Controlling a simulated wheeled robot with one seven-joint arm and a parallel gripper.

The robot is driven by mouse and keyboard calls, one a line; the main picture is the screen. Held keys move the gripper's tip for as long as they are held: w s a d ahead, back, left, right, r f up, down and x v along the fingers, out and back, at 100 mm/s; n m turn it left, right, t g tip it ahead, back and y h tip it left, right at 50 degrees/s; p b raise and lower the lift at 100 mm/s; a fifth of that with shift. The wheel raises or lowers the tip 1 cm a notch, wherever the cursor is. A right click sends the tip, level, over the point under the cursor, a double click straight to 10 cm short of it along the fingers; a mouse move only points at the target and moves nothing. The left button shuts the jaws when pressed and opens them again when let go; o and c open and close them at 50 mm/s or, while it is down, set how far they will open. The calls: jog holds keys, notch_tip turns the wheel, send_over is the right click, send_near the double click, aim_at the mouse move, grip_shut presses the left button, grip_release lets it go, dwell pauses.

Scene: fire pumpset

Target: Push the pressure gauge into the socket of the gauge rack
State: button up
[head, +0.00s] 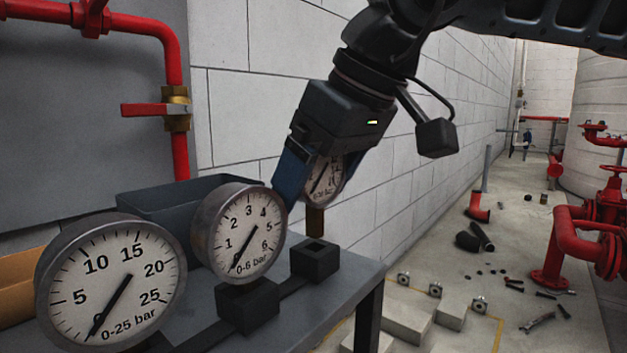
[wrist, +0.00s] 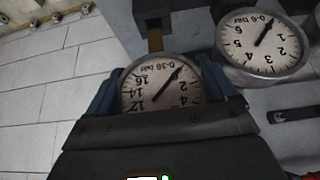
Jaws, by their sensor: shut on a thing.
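My gripper (head: 312,183) is shut on a round white-faced pressure gauge (head: 322,184) with a brass stem. Its blue fingers clasp both sides of the gauge in the wrist view (wrist: 160,88). The stem points down above the empty square socket block (head: 315,259) at the right end of the gauge rack (head: 272,290); in the head view a small gap shows between them. The socket block also shows at the top of the wrist view (wrist: 153,9), close beyond the stem. A 0-6 bar gauge (head: 240,235) stands in the neighbouring block, left of the held gauge.
A larger 0-25 bar gauge (head: 112,285) stands at the front left. A dark open bin (head: 165,200) sits behind the gauges on the grey bench (head: 345,278). A block wall (head: 245,100) rises close behind. Red pipes (head: 575,240) and loose fittings lie on the floor at right.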

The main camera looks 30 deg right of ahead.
aim_at(326, 193)
jog(key=shift+f+b, duration=1.45)
jog(key=shift+f, duration=0.45)
jog(key=o, duration=1.5)
jog(key=shift+r, duration=0.1)
jog(key=shift+p+v, duration=1.65)
jog(key=shift+v, duration=2.2)
